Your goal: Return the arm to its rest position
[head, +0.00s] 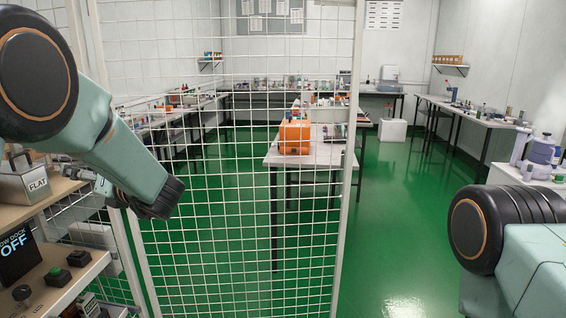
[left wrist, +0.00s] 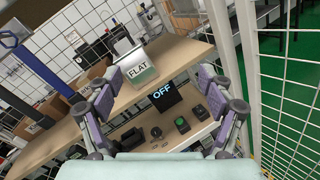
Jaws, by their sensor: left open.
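My left arm comes in from the left in the head view, in front of the mesh panel, with part of the left gripper (head: 98,183) showing below and behind the forearm. In the left wrist view the left gripper (left wrist: 165,105) is open, its two purple-padded fingers wide apart with nothing between them touching either one. Beyond the fingers is the wooden bench with a box labelled FLAT (left wrist: 137,66) and a dark display reading OFF (left wrist: 163,95). My right arm shows at the right edge of the head view; its gripper is out of frame.
The white mesh panel (head: 230,200) stands close to my left arm. Black and green buttons (head: 67,268) sit on the lower shelf at left. An orange case (head: 295,137) rests on a table behind the mesh. Open green floor (head: 410,200) lies right of the panel.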

